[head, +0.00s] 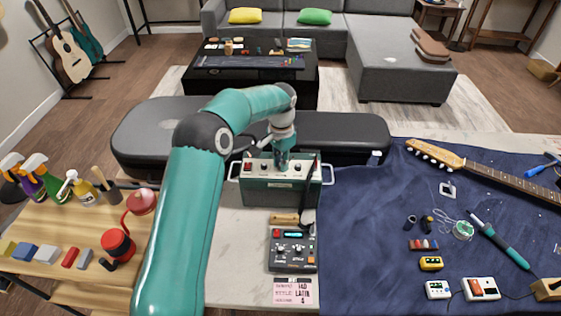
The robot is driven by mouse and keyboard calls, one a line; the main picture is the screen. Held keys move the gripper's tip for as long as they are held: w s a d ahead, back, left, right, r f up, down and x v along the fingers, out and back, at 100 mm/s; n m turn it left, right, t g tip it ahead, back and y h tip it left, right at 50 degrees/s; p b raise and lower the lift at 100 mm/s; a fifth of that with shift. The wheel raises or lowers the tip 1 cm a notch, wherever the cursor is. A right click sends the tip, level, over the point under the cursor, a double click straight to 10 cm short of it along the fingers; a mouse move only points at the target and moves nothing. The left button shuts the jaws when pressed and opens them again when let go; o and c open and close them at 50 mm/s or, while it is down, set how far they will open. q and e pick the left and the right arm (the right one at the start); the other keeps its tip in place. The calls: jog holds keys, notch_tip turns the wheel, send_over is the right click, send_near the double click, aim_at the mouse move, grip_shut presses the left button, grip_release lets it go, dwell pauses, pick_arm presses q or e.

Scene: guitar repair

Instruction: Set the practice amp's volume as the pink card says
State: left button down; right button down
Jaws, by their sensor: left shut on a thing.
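The practice amp (262,192) is a dark green box with side handles and a light top panel with a red switch and several knobs. It stands on the bench in front of a black case. My left arm reaches over from the left, and my left gripper (281,164) points down, shut on a knob near the middle of the panel; the gripper hides that knob and its setting. The pink card (293,292) lies at the bench front; its small print seems to read style Latin and volume 4, with the top line unclear. My right gripper is out of view.
A black strap or cable (309,190) hangs over the amp's right side. A blue cloth (370,220) with a guitar neck (490,180) and small tools lies right. Bottles and blocks stand left.

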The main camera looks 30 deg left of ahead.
pick_arm(q)
jog(key=shift+s+f, duration=0.1)
jog(key=c, duration=1.1)
grip_release()
notch_tip(320, 180, up, 12)
